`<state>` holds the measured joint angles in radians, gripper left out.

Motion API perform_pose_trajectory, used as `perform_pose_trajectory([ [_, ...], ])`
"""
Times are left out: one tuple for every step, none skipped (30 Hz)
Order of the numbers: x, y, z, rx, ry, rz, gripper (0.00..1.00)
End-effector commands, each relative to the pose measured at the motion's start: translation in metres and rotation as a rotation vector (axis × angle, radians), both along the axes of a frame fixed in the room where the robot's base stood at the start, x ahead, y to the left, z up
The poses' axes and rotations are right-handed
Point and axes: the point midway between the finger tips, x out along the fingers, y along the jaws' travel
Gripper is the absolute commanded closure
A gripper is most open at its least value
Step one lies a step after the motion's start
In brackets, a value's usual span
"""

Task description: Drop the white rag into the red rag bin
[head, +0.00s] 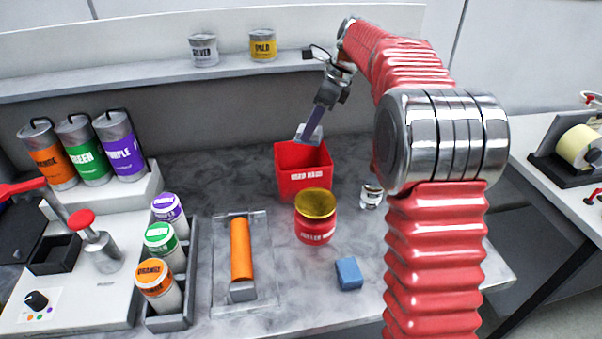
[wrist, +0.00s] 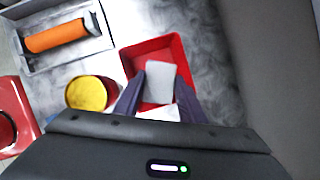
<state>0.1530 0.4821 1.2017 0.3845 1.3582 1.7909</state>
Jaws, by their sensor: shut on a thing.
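The red rag bin (head: 301,174) stands on the grey marbled worktop below my gripper, its front label reading "USED RAGS". It is also in the wrist view (wrist: 138,56), open side up. My gripper (head: 311,131) points down over the bin's opening. It is shut on the white rag (head: 302,133), which shows pale between the fingers in the wrist view (wrist: 159,82). In the wrist view the rag lies over the bin's opening. I cannot tell exactly how far its lower end is from the rim. The fingertips (wrist: 160,100) are partly hidden behind the rag.
A shelf (head: 150,77) runs behind.

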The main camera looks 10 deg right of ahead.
Motion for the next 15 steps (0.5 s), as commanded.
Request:
perform_pose_trajectory([
  [0.000,0.000,-0.003,0.001,0.001,-0.001,0.84],
  [0.000,-0.001,-0.005,0.001,0.001,-0.001,0.84],
  [0.000,-0.001,-0.009,0.001,0.002,-0.001,0.84],
  [0.000,-0.001,-0.011,0.001,0.002,-0.001,0.84],
  [0.000,-0.001,-0.014,0.001,0.002,-0.001,0.84],
  [-0.001,-0.001,-0.018,0.001,0.002,-0.001,0.84],
  [0.000,-0.001,-0.021,0.001,0.002,-0.002,0.84],
  [0.000,-0.001,-0.024,0.001,0.002,-0.002,0.84],
  [0.000,-0.001,-0.028,0.001,0.002,-0.002,0.84],
  [0.000,-0.001,-0.031,0.001,0.002,-0.003,0.84],
  [0.000,-0.001,-0.035,0.001,0.002,-0.003,0.84],
  [-0.001,-0.001,-0.039,0.001,0.002,-0.002,0.84],
  [0.000,-0.001,-0.041,0.001,0.002,-0.002,0.84],
  [0.000,-0.002,-0.044,0.001,0.002,-0.002,0.84],
  [0.000,-0.002,-0.047,0.000,0.001,-0.003,0.84],
])
